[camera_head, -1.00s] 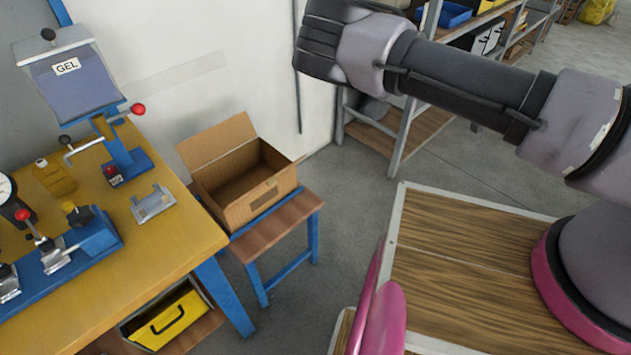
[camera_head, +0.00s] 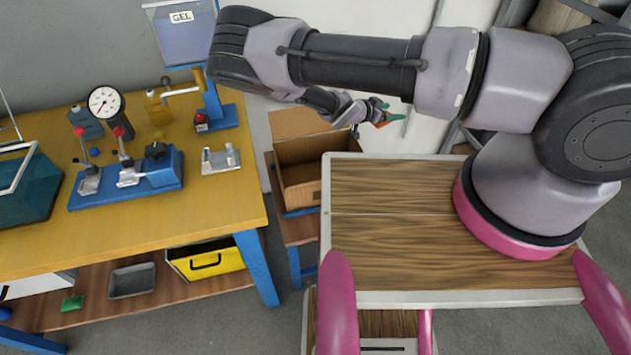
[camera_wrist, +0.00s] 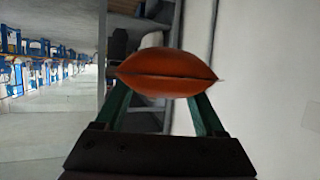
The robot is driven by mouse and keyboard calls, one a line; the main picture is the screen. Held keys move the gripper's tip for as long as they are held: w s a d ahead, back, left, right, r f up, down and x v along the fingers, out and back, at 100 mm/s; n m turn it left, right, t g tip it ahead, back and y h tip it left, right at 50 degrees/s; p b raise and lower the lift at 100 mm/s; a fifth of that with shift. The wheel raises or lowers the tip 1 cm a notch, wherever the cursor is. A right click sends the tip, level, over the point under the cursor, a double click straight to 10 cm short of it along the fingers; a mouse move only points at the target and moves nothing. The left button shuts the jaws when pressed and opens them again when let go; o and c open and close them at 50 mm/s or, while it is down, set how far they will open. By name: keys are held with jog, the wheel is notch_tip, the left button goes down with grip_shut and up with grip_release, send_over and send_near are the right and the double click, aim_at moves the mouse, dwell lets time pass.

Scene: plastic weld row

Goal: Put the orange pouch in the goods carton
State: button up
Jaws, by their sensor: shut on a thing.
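The orange pouch (camera_wrist: 165,74) is held between the two green fingers of my gripper (camera_wrist: 163,100) in the wrist view. In the head view my gripper (camera_head: 384,113) is small, with a bit of orange pouch (camera_head: 379,123) showing at its fingers. It is in the air to the upper right of the goods carton (camera_head: 302,194), apart from it. The carton is an open brown cardboard box with its back flap up, and the part of its inside that shows looks empty. My arm passes above the carton in the picture.
The carton stands on a small stool with blue legs (camera_head: 295,262). Left of it is a yellow workbench (camera_head: 190,219) with a blue clamp fixture (camera_head: 160,173), a dial gauge (camera_head: 105,102) and a GEL dispenser (camera_head: 184,35). A yellow bin (camera_head: 207,262) sits on the lower shelf.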

jog(key=a+f, duration=0.9)
jog(key=a, duration=0.5)
send_near(353, 149)
jog(key=shift+n+t+y, duration=0.3)
jog(key=shift+n+t, duration=0.1)
jog(key=shift+s+d+x, duration=0.15)
jog(key=shift+s+x, duration=0.05)
jog(key=shift+x, duration=0.8)
jog(key=shift+s+d+x, duration=0.15)
jog(key=shift+x, duration=0.85)
jog(key=shift+f, duration=0.1)
jog(key=shift+f, duration=0.5)
jog(key=o, duration=1.4)
jog(key=shift+o, duration=0.2)
jog(key=shift+r, duration=0.5)
jog(key=v, duration=0.7)
jog(key=shift+a+r, duration=0.15)
jog(key=shift+a, duration=0.05)
jog(key=shift+s, duration=0.1)
